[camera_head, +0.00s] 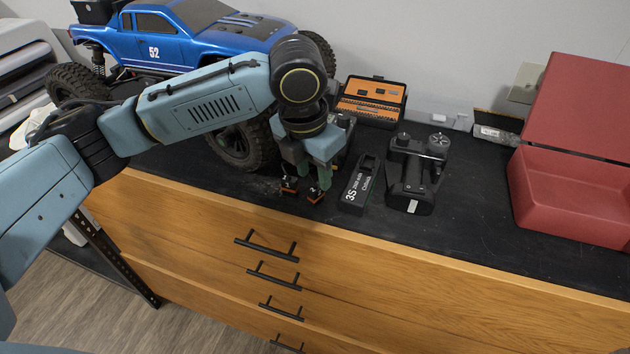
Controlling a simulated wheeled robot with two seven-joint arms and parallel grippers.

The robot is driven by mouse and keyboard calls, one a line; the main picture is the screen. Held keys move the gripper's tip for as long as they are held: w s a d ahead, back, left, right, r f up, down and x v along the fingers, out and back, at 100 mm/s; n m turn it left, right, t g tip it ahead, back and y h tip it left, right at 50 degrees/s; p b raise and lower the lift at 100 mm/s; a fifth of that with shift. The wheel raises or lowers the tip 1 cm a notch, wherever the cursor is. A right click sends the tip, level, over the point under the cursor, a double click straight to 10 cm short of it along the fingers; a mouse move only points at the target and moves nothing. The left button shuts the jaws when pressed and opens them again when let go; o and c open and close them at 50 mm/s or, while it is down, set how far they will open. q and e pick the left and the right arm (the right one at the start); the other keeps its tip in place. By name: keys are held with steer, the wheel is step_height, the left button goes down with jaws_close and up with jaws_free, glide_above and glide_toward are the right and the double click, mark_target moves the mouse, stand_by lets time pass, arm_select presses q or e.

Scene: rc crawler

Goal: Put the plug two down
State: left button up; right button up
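My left gripper (312,176) points down over the front of the black worktop, its two green fingers a little apart. A small dark and orange plug (315,195) with a pale mark, perhaps a 2, is at the fingertips, close to the worktop. My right gripper is not in view.
Behind are a blue crawler (165,42) and an orange-black case (371,100). An open red box (570,190) stands far right. The worktop (470,225) between is clear.

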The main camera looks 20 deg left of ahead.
arm_select(q)
step_height(320, 180, up, 8)
steer(key=s, duration=0.1)
steer(key=shift+a, duration=0.25)
